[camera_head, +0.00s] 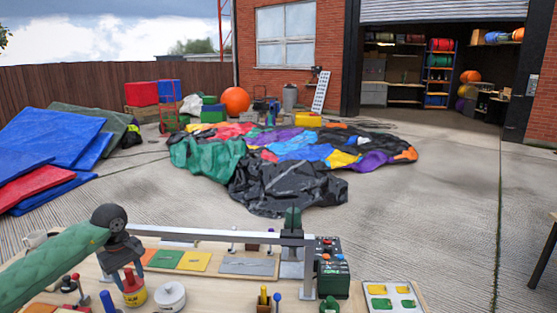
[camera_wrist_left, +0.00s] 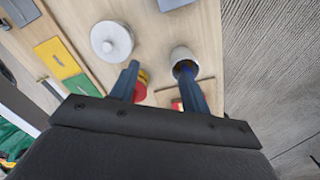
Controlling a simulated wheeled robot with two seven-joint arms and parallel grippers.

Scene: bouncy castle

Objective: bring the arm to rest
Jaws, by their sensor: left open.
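My left arm comes in from the left with a green sleeve. Its dark gripper (camera_head: 122,268) points down over the left part of a wooden workbench (camera_head: 215,298). In the left wrist view the two blue-grey fingers of the gripper (camera_wrist_left: 157,70) stand apart with nothing held between them. A red and yellow tin (camera_head: 134,291) is close to the gripper in the head view; in the wrist view one finger partly hides it. A white round lidded pot (camera_head: 170,296) stands to its right. My right gripper is not in view.
A grey metal rail (camera_head: 215,235) spans the bench behind the gripper, ending near a dark green control box (camera_head: 333,276). Coloured swatches (camera_head: 193,261) lie on the bench. Beyond are a deflated castle (camera_head: 285,186), blue and red mats (camera_head: 50,150) and open concrete.

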